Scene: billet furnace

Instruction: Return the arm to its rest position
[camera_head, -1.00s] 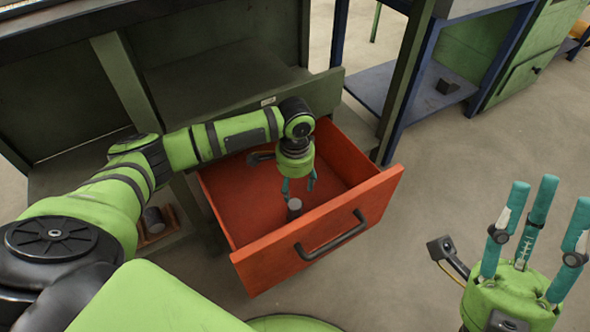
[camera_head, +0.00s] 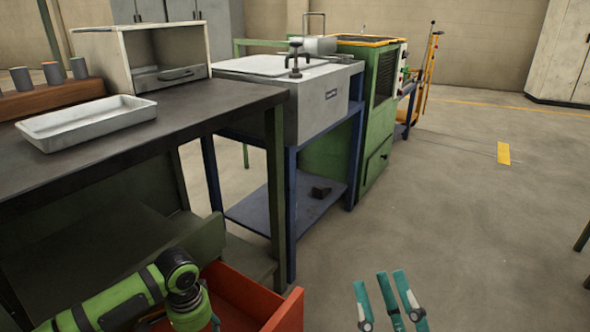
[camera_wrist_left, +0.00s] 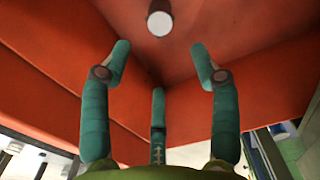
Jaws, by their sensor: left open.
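My left arm (camera_head: 110,300) reaches in from the lower left over the open red drawer (camera_head: 290,312). Its gripper is mostly cut off by the bottom edge of the head view. In the left wrist view my left gripper (camera_wrist_left: 160,75) has its teal fingers spread and empty. A small grey cylinder (camera_wrist_left: 159,23) lies beyond the fingertips on the red drawer floor, apart from them. My right gripper (camera_head: 388,290) stands at the bottom right of the head view, its teal fingers pointing up, spread apart, with nothing between them.
A dark workbench (camera_head: 200,105) above the drawer carries a white tray (camera_head: 88,122), a wooden rack (camera_head: 45,97) with grey cylinders and a small oven (camera_head: 125,62). A blue-framed stand (camera_head: 325,115) and green furnace (camera_head: 375,120) stand beyond. Floor at right is clear.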

